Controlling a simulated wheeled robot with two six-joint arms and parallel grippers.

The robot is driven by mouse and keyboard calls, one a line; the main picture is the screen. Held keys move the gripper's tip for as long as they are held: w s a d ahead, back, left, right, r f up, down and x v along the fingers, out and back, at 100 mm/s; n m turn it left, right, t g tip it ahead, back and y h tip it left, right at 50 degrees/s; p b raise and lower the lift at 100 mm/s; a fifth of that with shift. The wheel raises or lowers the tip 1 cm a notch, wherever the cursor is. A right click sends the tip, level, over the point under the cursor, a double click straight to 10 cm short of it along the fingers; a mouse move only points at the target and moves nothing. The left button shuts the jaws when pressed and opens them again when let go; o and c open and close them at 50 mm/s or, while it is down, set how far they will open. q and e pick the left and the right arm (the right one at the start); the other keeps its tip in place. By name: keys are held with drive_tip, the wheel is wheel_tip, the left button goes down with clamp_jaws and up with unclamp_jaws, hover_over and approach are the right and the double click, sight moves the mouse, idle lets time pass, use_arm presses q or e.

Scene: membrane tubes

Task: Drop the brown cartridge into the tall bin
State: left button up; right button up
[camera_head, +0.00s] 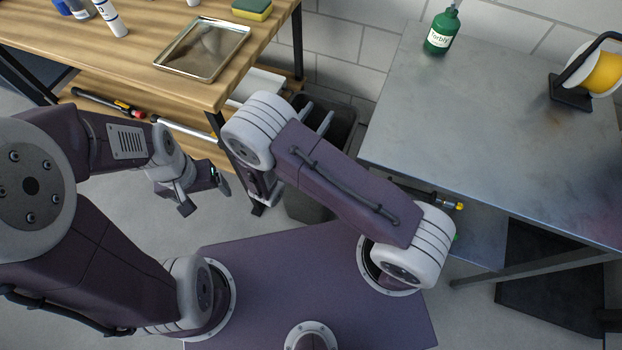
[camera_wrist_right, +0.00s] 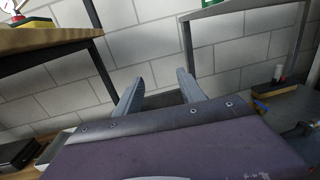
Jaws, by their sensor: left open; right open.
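The tall bin (camera_head: 310,208) is dark grey and stands on the floor between the two tables, partly hidden by my right arm. My right gripper (camera_head: 320,109) is open over the bin's mouth in the head view. In the right wrist view its two fingers (camera_wrist_right: 160,79) are apart with nothing between them, and a dark area shows behind them. My left gripper (camera_head: 203,194) is open and empty, above the floor left of the bin. I cannot make out a brown cartridge in either view, and the inside of the bin is mostly hidden.
The wooden table (camera_head: 150,58) holds a metal tray (camera_head: 203,50), a sponge (camera_head: 252,9) and white tubes; dark and white tubes lie on its lower shelf. The grey metal table (camera_head: 480,120) carries a green bottle (camera_head: 441,33) and a yellow spool (camera_head: 602,72). Its middle is clear.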

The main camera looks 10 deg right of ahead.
drive_tip(key=p+v, duration=0.1)
drive_tip(key=v, duration=0.6)
drive_tip(key=shift+s+a, duration=0.2)
drive_tip(key=shift+s, duration=0.1)
